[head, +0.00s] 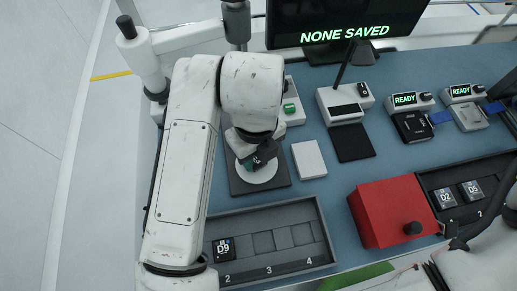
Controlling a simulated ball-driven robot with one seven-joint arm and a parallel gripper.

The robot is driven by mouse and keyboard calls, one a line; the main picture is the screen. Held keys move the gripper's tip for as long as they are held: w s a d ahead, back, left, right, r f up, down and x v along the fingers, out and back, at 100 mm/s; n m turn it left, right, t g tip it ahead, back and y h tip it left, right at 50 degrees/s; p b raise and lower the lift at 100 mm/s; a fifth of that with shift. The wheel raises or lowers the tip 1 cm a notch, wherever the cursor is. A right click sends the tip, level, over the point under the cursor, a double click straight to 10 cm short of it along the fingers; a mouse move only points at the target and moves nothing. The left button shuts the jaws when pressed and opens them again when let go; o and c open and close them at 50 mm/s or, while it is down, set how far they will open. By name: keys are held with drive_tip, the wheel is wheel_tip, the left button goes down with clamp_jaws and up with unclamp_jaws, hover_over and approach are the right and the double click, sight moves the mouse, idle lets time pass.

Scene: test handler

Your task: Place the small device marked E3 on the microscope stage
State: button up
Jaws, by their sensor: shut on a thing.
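My gripper (257,153) hangs below the bent wrist of my white arm, over the microscope's round white stage on its dark square base (277,178). It is shut on a small dark device (263,162) with a greenish mark. The device is partly hidden by my gripper, and I cannot read its label. It appears tilted, at or just above the stage; I cannot tell whether it touches it.
A red box (385,205) stands to the right, beside another tray with D2 (445,198) and D5 (472,190). A white block (309,160) lies right of the stage.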

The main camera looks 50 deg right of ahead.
sight(256, 160)
drive_tip(key=shift+f, duration=0.2)
drive_tip(key=o, duration=1)
drive_tip(key=shift+r, duration=0.1)
wheel_tip(256, 160, up, 12)
drive_tip(key=shift+r, duration=0.15)
